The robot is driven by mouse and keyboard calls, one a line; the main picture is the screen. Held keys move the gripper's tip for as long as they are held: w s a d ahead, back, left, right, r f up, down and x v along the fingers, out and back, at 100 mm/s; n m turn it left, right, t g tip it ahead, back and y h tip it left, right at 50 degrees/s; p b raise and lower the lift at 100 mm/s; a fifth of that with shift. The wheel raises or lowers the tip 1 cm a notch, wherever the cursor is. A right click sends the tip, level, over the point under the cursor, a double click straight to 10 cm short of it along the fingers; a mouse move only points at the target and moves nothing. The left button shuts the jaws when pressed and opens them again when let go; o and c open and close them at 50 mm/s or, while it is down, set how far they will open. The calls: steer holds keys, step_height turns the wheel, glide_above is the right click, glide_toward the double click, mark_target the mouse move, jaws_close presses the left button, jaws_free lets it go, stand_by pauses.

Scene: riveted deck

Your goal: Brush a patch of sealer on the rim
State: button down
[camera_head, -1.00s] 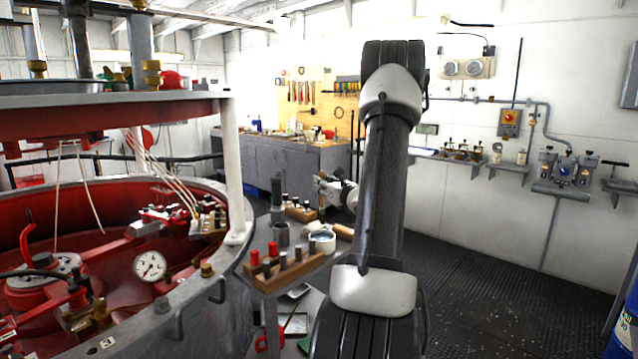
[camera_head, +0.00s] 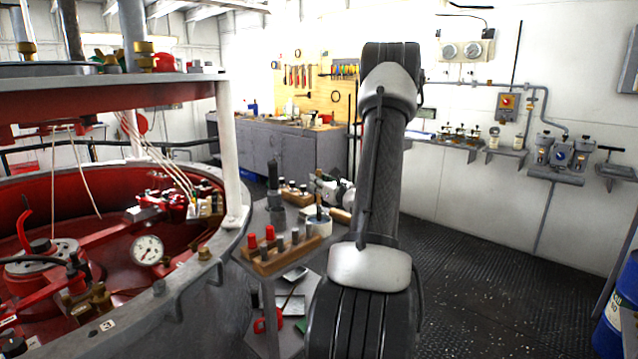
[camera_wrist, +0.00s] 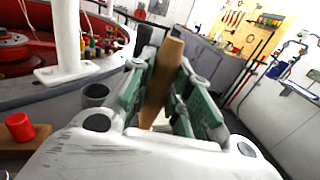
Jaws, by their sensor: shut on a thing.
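My gripper (camera_head: 328,188) is over the small side stand, in line with a white pot (camera_head: 316,223) in the head view. In the wrist view its green-padded jaws (camera_wrist: 163,75) are shut on a brown wooden handle, the brush (camera_wrist: 160,82). The handle also shows in the head view (camera_head: 319,200), upright, its lower end at the pot's mouth. I cannot see bristles or whether the brush touches the pot's contents. The grey rim (camera_head: 180,283) of the big red-lined vessel curves past the stand on the left.
A wooden block with red-capped and dark plugs (camera_head: 275,250) stands at the stand's front. A grey cup and a dark upright cylinder (camera_head: 273,182) are close by. A white post (camera_head: 230,150) rises from the rim.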

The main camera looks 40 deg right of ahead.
steer(key=shift+f, duration=0.6)
stand_by(1.5)
steer(key=shift+r, duration=3.55)
steer(key=shift+w, duration=0.1)
